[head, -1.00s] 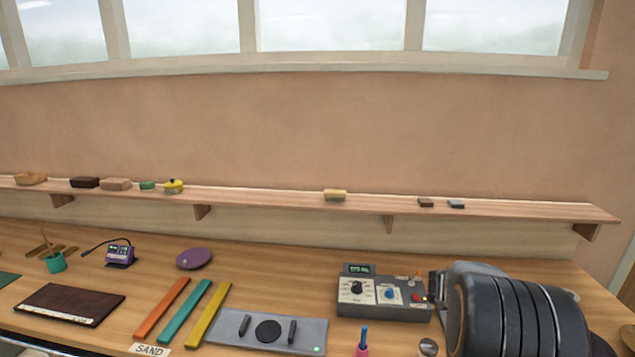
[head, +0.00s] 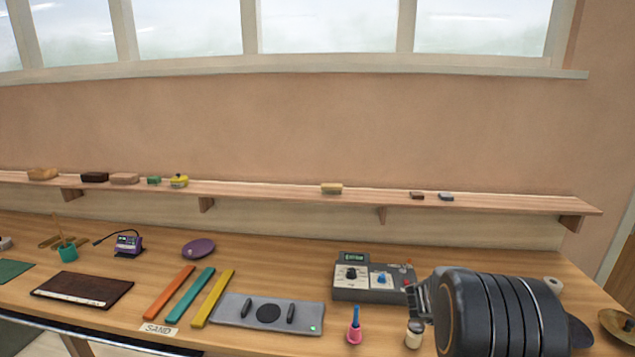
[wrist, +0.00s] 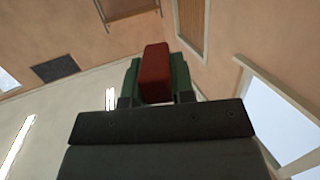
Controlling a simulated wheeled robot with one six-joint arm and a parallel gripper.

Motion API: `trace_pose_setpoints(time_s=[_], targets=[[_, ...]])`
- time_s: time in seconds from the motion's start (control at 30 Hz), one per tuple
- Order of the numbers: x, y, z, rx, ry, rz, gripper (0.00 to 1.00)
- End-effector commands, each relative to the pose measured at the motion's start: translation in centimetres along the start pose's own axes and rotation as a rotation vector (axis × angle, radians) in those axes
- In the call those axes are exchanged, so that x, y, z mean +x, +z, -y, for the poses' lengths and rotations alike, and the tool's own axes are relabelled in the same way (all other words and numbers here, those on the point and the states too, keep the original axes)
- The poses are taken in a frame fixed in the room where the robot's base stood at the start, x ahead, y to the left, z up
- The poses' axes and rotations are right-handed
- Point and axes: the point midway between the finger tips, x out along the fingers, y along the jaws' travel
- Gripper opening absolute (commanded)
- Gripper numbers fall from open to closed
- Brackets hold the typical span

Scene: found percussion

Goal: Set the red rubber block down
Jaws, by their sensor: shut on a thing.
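The red rubber block (wrist: 154,72) shows in the wrist view, upright in the frame between the greenish finger pads of my gripper (wrist: 156,80). My gripper is shut on it. In the head view my dark arm and gripper (head: 420,300) are at the lower right, in front of the workbench (head: 130,255). The block is hidden from the head view.
A grey plate (head: 225,311), coloured bars (head: 190,295) and a dark board (head: 83,290) lie further left. A wall shelf (head: 260,190) holds several small blocks.

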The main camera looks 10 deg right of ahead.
Motion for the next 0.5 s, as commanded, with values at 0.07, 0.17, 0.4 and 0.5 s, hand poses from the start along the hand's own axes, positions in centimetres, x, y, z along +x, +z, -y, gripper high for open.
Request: trace_pose_setpoints(time_s=[0.07,0.17,0.4,0.5], targets=[[-1.1,1.4,1.6,-0.020,-0.090,0.002,0.00],[-3.0,3.4,3.9,-0.042,-0.226,0.004,0.00],[-11.0,11.1,9.4,-0.120,-0.697,0.010,0.00],[-15.3,14.9,10.7,-0.152,-0.914,0.011,0.00]])
